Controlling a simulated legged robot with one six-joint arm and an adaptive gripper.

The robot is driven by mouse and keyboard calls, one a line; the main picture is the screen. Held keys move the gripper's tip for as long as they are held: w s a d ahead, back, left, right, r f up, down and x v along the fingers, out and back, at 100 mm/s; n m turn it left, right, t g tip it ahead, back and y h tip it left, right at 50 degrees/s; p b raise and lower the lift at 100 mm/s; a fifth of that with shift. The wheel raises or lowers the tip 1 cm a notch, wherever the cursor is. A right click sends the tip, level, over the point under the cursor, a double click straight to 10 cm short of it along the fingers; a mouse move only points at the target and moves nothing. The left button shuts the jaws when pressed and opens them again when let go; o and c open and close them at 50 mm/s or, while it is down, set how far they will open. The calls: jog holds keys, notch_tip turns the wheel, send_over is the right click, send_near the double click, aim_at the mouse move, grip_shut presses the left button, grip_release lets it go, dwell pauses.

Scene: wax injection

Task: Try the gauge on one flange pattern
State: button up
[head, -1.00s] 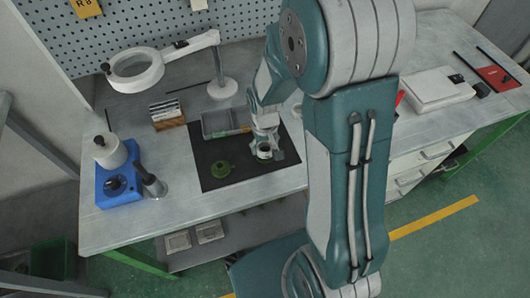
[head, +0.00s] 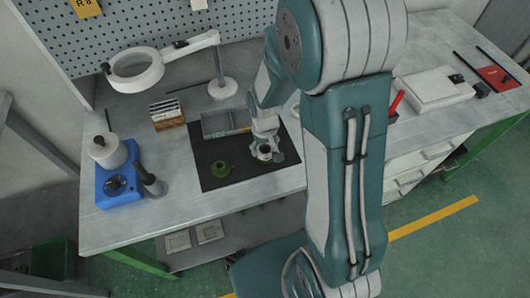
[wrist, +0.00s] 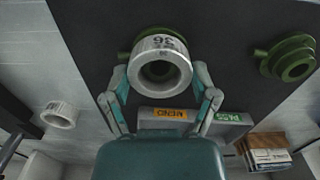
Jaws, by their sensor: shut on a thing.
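A pale metal ring gauge (wrist: 160,48) marked 36 is between the fingers of my gripper (wrist: 160,92) in the wrist view, and the gripper is shut on it. A green flange pattern (wrist: 124,56) shows from behind the ring, mostly hidden by it. I cannot tell whether the ring is around its hub or just above it. In the head view my gripper (head: 265,156) is low over the right part of the dark mat (head: 215,184). A second green flange pattern (head: 221,169) lies on the mat to the left, apart from the gripper.
A grey divided tray (head: 222,123) is behind the patterns; its orange and green PASS labels show in the wrist view. Another pale ring (wrist: 60,115) stands off the mat. A magnifier lamp (head: 137,70), wooden block (head: 170,123) and blue device (head: 119,186) are to the left.

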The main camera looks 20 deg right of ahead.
jog(key=shift+f, duration=0.35)
dwell(1.6)
jog(key=shift+r, duration=0.15)
jog(key=shift+r, duration=3.05)
